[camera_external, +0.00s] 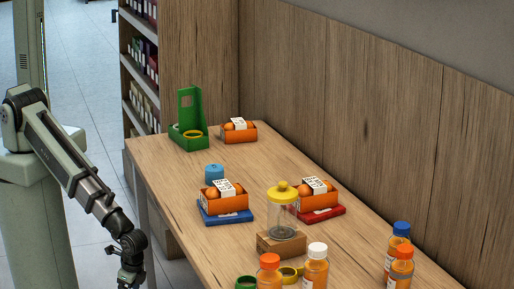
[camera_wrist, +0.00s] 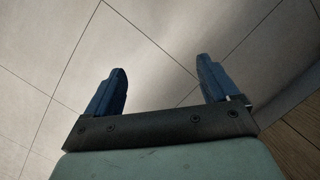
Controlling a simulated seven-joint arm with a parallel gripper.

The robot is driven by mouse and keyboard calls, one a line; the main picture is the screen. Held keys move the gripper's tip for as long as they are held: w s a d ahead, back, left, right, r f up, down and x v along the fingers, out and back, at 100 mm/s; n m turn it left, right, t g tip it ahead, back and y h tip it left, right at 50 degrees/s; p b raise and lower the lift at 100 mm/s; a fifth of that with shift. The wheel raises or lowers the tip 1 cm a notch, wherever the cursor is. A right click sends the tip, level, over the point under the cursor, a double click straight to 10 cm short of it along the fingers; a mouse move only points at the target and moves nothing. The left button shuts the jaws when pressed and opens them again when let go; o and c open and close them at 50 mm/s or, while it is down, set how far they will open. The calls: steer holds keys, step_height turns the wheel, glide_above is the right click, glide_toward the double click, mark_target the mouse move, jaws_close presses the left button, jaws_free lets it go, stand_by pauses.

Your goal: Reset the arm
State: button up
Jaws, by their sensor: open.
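My gripper (camera_wrist: 162,85) shows in the wrist view with its two blue fingers wide apart and nothing between them. Below the fingers lies pale tiled floor. In the external view my arm hangs down at the left, beside the table's left edge, and its wrist end is low near the bottom of the picture. The fingertips are not clear there. My gripper touches none of the things on the table (camera_external: 165,165).
The table holds a green stand (camera_external: 187,130), several orange boxes, one on a blue tray (camera_external: 226,218) and one on a red tray (camera_external: 333,213), a blue cap (camera_external: 214,171), a yellow-lidded jar (camera_external: 283,220) on a wooden block (camera_external: 277,246), and several bottles. A bookshelf (camera_external: 142,70) stands behind.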

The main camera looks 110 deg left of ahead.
steer(key=s+a+f+g, duration=0.1)
steer(key=s+a+f, duration=0.1)
steer(key=s, duration=0.6)
steer(key=s+a+f+g, duration=0.1)
steer(key=s+a+f, duration=0.1)
steer(key=s+a, duration=0.3)
steer(key=s+a+f+m+g, duration=0.1)
steer(key=s+a+f, duration=0.1)
steer(key=s, duration=0.9)
steer(key=shift+s+a+f+g, duration=0.2)
steer(key=shift+a+g, duration=0.2)
steer(key=shift+a, duration=0.25)
